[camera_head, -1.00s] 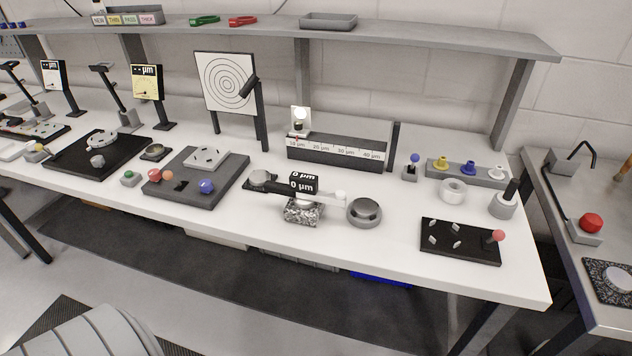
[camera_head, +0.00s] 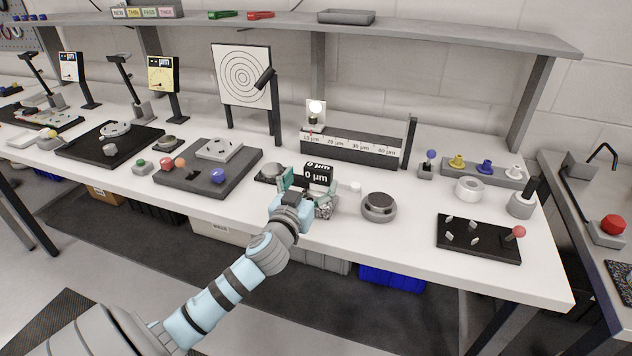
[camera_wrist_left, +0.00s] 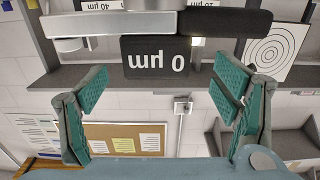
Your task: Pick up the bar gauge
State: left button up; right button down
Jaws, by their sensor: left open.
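The bar gauge has a black display reading "0 µm" (camera_head: 318,174), with a light bar to one side and a dark grip to the other. It sits at a speckled stone block (camera_head: 325,208) near the table's front, and my left gripper partly covers it. My left gripper (camera_head: 304,188) is open, its teal fingers at the gauge. In the left wrist view, the gauge's display (camera_wrist_left: 156,60) shows upside down. It lies between the two spread fingers (camera_wrist_left: 160,92) in the picture; no contact is visible. My right gripper is not in view.
A round grey dish (camera_head: 379,207) stands just right of the gauge, and a dark grey plate (camera_head: 235,181) with parts lies to the left. A long scale block (camera_head: 352,150) stands behind. A black pegged plate (camera_head: 478,240) is at the right; the front edge between is clear.

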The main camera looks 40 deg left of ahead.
aim_at(317, 172)
pick_arm(q)
jog(key=x, duration=0.5)
jog(key=shift+w+d+r, duration=0.1)
jog(key=shift+d+r, duration=0.1)
jog(key=shift+r, duration=0.05)
jog(key=c, duration=1.4)
jog(key=shift+c, duration=1)
jog(key=shift+r+p, duration=0.2)
jog(key=shift+p, duration=0.1)
